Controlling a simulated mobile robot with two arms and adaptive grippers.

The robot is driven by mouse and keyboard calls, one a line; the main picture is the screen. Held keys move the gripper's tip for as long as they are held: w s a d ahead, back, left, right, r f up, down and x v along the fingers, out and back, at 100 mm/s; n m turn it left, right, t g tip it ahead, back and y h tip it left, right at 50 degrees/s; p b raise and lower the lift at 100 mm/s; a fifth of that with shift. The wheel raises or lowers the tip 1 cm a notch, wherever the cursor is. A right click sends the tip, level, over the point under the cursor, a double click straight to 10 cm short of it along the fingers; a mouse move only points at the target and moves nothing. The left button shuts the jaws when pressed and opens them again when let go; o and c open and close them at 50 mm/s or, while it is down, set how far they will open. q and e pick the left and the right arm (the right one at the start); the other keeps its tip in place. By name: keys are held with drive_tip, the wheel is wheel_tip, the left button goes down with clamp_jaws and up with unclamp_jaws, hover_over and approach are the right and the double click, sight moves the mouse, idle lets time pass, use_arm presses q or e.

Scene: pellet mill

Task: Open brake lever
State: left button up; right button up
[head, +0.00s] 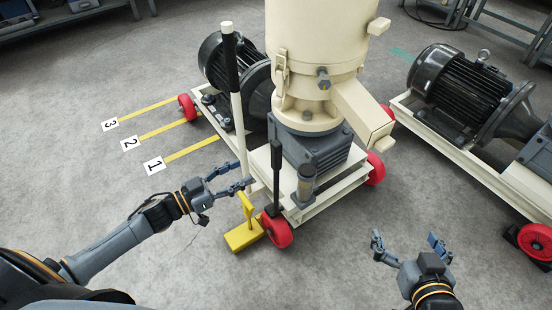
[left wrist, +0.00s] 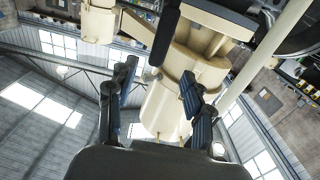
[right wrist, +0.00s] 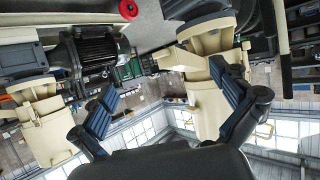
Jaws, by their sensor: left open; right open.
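A dark upright lever with a thicker black grip (head: 277,155) stands beside the front red wheel (head: 277,231) of the cream cart; it looks like the brake lever. A dark bar (left wrist: 166,35), perhaps the same lever, shows at the top of the left wrist view. My left gripper (head: 246,174) is open, just left of the lever in the head view, beside the foot of the tall cream pole (head: 237,105). Its fingers (left wrist: 158,85) hold nothing. My right gripper (head: 405,239) is open and empty, right of the cart and well apart from the lever.
A yellow chock (head: 242,238) with an upright handle sits by the front wheel, below my left gripper. The cream mill (head: 315,50) stands on the cart. A second cart with a black motor (head: 455,88) is at right. Floor marks 1, 2, 3 lie left.

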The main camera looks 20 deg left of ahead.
sight(272, 156)
use_arm(q)
drive_tip(key=b+x, duration=0.2)
drive_tip(key=x, duration=0.9)
drive_tip(key=shift+w+d, duration=0.1)
drive_tip(key=shift+w, duration=0.1)
drive_tip(key=shift+w+d, duration=0.45)
drive_tip(key=shift+w, duration=0.1)
use_arm(e)
wheel_tip(272, 156, up, 12)
drive_tip(key=w+a+t+y, duration=0.2)
drive_tip(key=t, duration=0.5)
drive_tip(key=shift+w+f, duration=0.2)
drive_tip(key=shift+w, duration=0.15)
use_arm(q)
drive_tip(key=shift+c, duration=0.2)
use_arm(e)
drive_tip(key=shift+a, duration=0.1)
use_arm(q)
clamp_jaws()
